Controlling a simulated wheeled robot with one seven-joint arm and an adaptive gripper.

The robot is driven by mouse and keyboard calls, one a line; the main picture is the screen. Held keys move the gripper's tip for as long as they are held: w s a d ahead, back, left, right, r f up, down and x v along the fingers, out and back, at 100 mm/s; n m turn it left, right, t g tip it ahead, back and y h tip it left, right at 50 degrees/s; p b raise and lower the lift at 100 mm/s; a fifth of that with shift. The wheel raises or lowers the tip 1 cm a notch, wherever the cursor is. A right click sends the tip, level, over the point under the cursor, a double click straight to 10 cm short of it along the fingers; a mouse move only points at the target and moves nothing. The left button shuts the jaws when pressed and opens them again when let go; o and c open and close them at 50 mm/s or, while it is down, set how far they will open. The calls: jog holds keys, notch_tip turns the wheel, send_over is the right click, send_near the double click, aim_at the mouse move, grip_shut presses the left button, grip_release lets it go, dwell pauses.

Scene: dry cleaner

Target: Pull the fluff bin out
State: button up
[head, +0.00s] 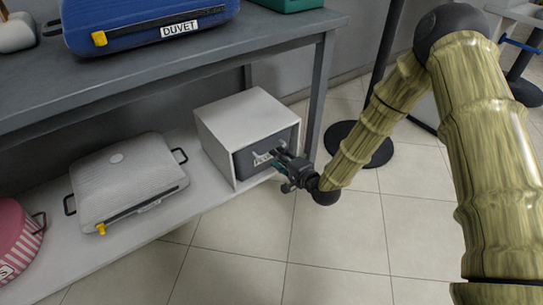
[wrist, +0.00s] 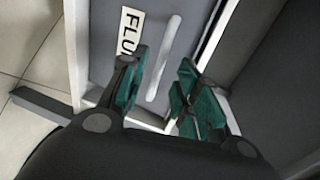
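The fluff bin (head: 244,164) is a dark grey drawer front set in a white box-shaped housing (head: 244,115) on the low shelf. It looks closed. In the wrist view the bin front (wrist: 98,35) has a white label (wrist: 127,29), partly readable as "FLU", and a pale bar handle (wrist: 163,58). My gripper (head: 277,163) is at the bin front in the head view and hides part of it. In the wrist view my gripper (wrist: 162,88) is open, its green-padded fingers on either side of the handle's lower end. I cannot tell whether either finger touches the handle.
A grey ribbed case (head: 125,175) and a pink striped case (head: 15,240) lie on the low shelf (head: 105,265). A blue duvet case (head: 150,22) sits on the table (head: 215,55) above. A table leg (head: 318,95) stands right of the housing. The tiled floor (head: 250,240) in front is clear.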

jog(key=shift+b+x, duration=0.85)
jog(key=shift+x, duration=1.8)
grip_shut()
